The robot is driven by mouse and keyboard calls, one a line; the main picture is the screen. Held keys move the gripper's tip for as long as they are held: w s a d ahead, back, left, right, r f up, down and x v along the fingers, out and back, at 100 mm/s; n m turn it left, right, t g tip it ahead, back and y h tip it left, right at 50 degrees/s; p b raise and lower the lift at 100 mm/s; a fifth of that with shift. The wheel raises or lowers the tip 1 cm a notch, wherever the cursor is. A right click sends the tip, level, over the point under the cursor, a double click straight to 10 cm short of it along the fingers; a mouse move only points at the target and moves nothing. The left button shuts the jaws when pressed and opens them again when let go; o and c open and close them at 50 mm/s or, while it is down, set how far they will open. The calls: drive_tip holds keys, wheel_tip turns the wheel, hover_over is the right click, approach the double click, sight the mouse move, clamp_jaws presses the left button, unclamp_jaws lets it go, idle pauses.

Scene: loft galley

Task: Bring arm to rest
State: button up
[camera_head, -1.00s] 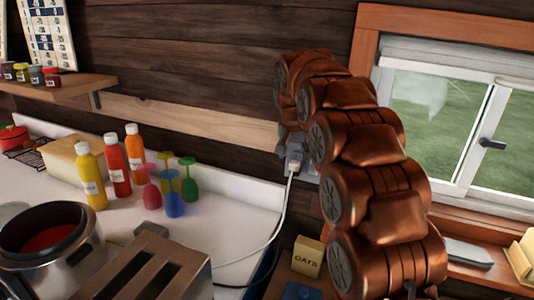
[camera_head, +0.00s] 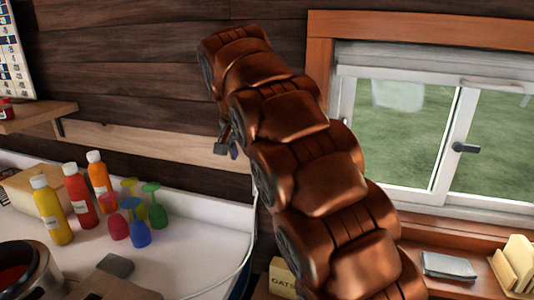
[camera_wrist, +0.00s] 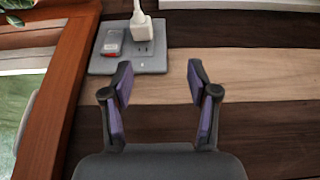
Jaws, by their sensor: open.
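My gripper (camera_wrist: 160,95) shows in the wrist view with its two dark, purple-padded fingers spread apart and nothing between them. It faces the wood-plank wall (camera_wrist: 270,125), below a grey wall outlet plate (camera_wrist: 150,65) with a white plug (camera_wrist: 142,22) in it. In the head view my copper-coloured arm rises from the lower right toward the upper middle. Only a small part of my gripper (camera_head: 228,145) shows there, under the arm's far end and in front of the wall. The arm hides most of it.
A window (camera_head: 400,130) and a sill with a grey item (camera_head: 448,266) are at right. An oats box (camera_head: 281,280) stands beside my arm.

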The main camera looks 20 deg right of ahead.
drive_tip(key=s+d, duration=0.2)
drive_tip(key=d, duration=0.3)
drive_tip(key=s+d+f+n+g+y, duration=0.15)
drive_tip(key=s+f, duration=0.45)
drive_tip(key=s, duration=0.7)
drive_tip(key=s+f+n+g, duration=0.1)
drive_tip(key=s+f, duration=0.4)
drive_tip(key=s, duration=0.4)
drive_tip(key=s+a+f+n+g, duration=0.1)
drive_tip(key=s+f, duration=0.3)
drive_tip(key=s, duration=0.5)
drive_tip(key=s+a+f+n+g+y, duration=0.1)
drive_tip(key=s+f, duration=0.4)
drive_tip(key=s, duration=0.5)
drive_tip(key=shift+a+f+n+g, duration=0.2)
drive_tip(key=shift+f+n+g, duration=0.25)
drive_tip(key=shift+n, duration=0.7)
drive_tip(key=shift+r, duration=0.1)
drive_tip(key=shift+c, duration=0.5)
